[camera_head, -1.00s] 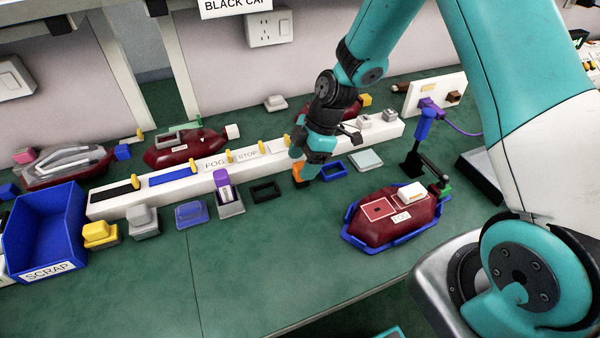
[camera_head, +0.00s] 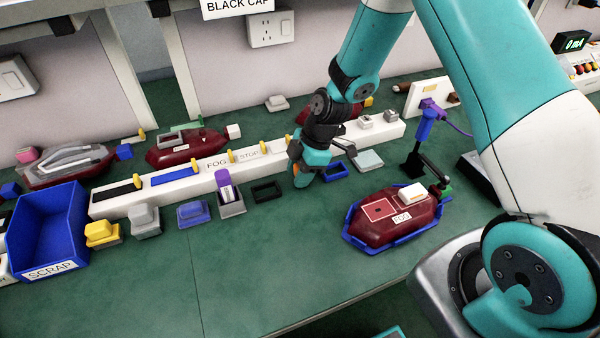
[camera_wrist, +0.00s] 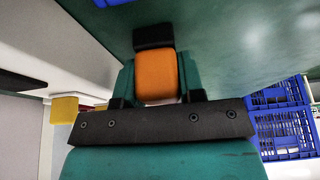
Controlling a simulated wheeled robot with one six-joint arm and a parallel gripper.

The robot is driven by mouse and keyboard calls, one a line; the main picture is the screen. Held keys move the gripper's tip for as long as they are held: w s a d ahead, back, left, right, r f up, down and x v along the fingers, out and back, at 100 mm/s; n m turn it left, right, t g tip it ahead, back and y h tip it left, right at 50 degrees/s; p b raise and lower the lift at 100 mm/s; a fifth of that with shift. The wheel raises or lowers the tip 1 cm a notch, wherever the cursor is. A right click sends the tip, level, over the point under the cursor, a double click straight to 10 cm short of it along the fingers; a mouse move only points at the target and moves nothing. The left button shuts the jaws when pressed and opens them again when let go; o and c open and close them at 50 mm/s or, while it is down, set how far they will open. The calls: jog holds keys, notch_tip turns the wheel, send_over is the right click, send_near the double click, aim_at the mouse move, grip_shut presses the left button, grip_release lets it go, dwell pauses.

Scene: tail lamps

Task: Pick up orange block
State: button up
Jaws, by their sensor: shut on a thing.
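The orange block (camera_wrist: 156,76) shows in the wrist view between the fingers of my gripper (camera_wrist: 157,88), which is shut on it. A dark piece (camera_wrist: 153,37) adjoins the block's far end; I cannot tell whether it is joined to it. In the head view my gripper (camera_head: 301,181) is low over the green bench, just in front of the white label rail and right of a black frame.
A white rail (camera_head: 205,181) with yellow tabs runs behind the gripper. A blue frame (camera_head: 336,171) lies close right. A dark red lamp (camera_head: 395,221) sits in a blue cradle at front right. The blue scrap bin (camera_head: 47,232) stands left. The front middle bench is clear.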

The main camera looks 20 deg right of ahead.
notch_tip(320, 180, up, 20)
dwell(0.4)
jog(key=shift+o, duration=1.2)
jog(key=shift+c, duration=1.1)
jog(key=shift+s+a, duration=0.1)
